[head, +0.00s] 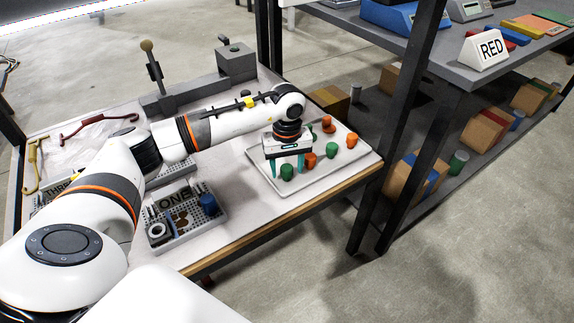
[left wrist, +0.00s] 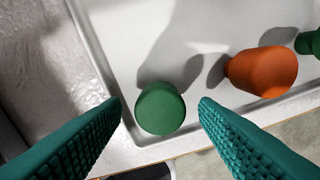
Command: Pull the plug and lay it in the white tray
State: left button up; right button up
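The white tray (head: 340,168) lies at the right end of the table with several green and orange plugs in it. My left gripper (head: 286,167) is over the tray's near left part, fingers apart. In the left wrist view a green plug (left wrist: 160,108) is in the tray, beyond and between the open teal fingertips, with no visible grip on it. The same green plug shows in the head view (head: 287,173). An orange plug (left wrist: 262,72) lies to its right. A blue plug (head: 208,203) is in the fixture marked ONE (head: 187,215). My right gripper is not in view.
Another fixture, marked THREE (head: 60,190), is partly hidden behind my left arm. A grey block (head: 236,62) and a lever (head: 151,62) stand at the table's back.

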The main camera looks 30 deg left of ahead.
pick_arm(q)
jog(key=shift+r, duration=0.4)
notch_tip(320, 180, up, 11)
jog(key=p, duration=0.1)
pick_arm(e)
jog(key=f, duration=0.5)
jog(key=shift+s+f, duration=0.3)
